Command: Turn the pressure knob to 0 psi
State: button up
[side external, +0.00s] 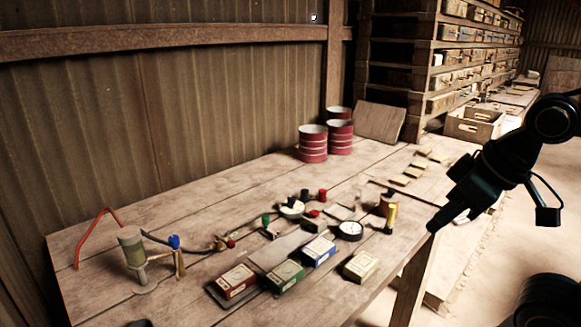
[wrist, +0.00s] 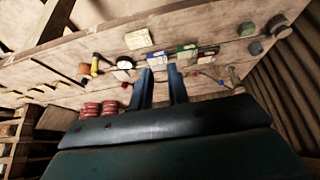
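A round pressure gauge (side external: 349,230) with a white face and dark rim lies on the table; its reading is too small to tell. It also shows in the wrist view (wrist: 125,62). Small coloured knobs stand left of it: blue (side external: 174,241), red (side external: 231,243) and green (side external: 266,219). I cannot tell which is the pressure knob, or its setting. My gripper (side external: 433,225) is at the table's right front edge, right of the gauge and apart from all knobs. In the wrist view its two fingers (wrist: 160,70) are apart with nothing between them.
The wooden table (side external: 190,218) holds several small boxes, such as a blue one (side external: 318,250) and a yellow one (side external: 362,267). A grey-green cylinder (side external: 133,251) stands at the left. Red drums (side external: 312,143) stand at the back by the wall. A yellow-black tool (side external: 390,217) is near my gripper.

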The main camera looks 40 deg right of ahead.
jog(key=o, duration=0.6)
jog(key=shift+w+d+r, duration=0.1)
jog(key=shift+w+r, duration=0.2)
jog(key=shift+w, duration=0.1)
jog(key=w+d+r+m, duration=0.2)
jog(key=w+r, duration=0.2)
jog(key=w, duration=0.5)
jog(key=m+g+h, duration=0.2)
jog(key=m+h, duration=0.1)
jog(key=m, duration=0.3)
send_over(291, 197)
jog(key=s+a, duration=0.4)
notch_tip(291, 197, down, 14)
jog(key=shift+s+d+r, duration=0.1)
jog(key=shift+d+r, duration=0.05)
jog(key=shift+r, duration=0.05)
jog(key=x, duration=1.3)
jog(key=shift+d+f, duration=0.1)
jog(key=shift+f, duration=0.3)
jog(key=shift+c, duration=0.6)
